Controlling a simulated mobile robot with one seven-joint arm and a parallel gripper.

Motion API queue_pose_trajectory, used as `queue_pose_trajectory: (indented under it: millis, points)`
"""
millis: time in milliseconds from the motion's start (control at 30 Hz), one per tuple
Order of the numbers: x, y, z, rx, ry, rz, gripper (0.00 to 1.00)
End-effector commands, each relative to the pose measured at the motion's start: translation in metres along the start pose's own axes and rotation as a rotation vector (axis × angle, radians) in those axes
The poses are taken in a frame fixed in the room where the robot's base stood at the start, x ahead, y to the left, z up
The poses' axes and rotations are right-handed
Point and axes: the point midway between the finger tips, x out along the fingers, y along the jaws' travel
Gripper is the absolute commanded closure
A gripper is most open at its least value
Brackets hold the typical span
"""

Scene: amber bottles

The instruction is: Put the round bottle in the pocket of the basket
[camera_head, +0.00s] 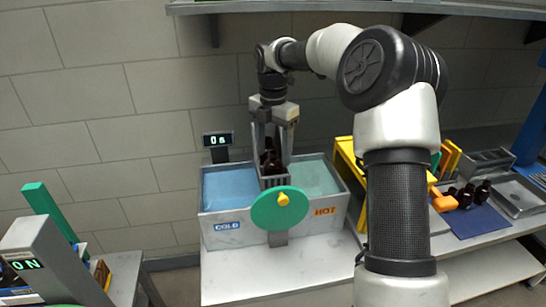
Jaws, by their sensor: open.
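A small grey basket (273,181) sits at the middle of the water bath, behind a green disc with a yellow knob. A dark amber bottle (268,158) stands upright in it, its lower part hidden by the basket wall. Its shape is too small to tell, and so is which pocket it is in. My gripper (272,150) points down over the basket, with its open fingers on either side of the bottle. I cannot tell whether they touch it.
The bath (228,224) has a blue COLD side and a greenish HOT side. A display (218,140) stands behind it. Several dark bottles (467,195) stand on a blue mat (478,222) at right, near yellow racks and a metal tray (520,196). An "ON" machine (50,262) is at left.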

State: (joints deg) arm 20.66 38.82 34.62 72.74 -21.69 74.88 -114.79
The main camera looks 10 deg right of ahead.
Motion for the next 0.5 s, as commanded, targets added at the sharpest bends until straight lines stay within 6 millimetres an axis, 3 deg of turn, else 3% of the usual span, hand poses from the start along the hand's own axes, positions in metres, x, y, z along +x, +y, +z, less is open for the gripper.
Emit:
queue_pose_trajectory:
  millis: [300,500]
  points:
    - [-0.07,0.001,0.0,-0.001,-0.002,0.004,0.39]
    - [-0.093,0.001,0.0,-0.002,0.0,0.002,0.39]
